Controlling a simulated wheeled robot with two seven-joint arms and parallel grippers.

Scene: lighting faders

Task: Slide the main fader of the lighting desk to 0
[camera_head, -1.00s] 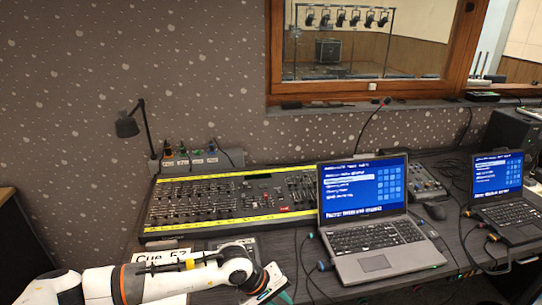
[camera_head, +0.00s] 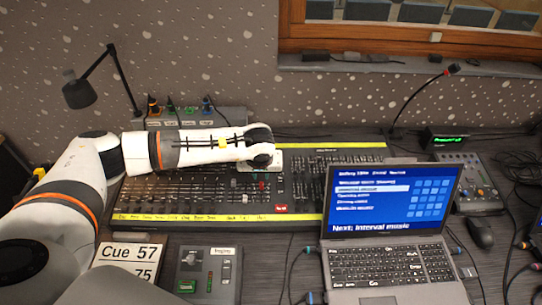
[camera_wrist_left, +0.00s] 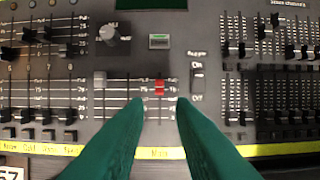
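The lighting desk (camera_head: 345,146) is a long dark panel with yellow label strips and many sliders. In the left wrist view, a red-capped fader (camera_wrist_left: 160,87) stands in the upper part of its short scaled track, above a strip label that seems to read "Main". My left gripper (camera_wrist_left: 158,108) has its two green fingers apart, one on each side of that track, with nothing between them in clear contact. In the head view the left gripper (camera_head: 261,168) is over the middle of the desk, its fingers mostly hidden by the wrist. My right gripper is not in view.
A grey-capped fader (camera_wrist_left: 99,78) and a round knob (camera_wrist_left: 108,36) lie left of the red fader; a rocker switch (camera_wrist_left: 197,82) lies right. A laptop (camera_head: 385,235) stands at the desk's front right. A lamp (camera_head: 82,92) stands behind left.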

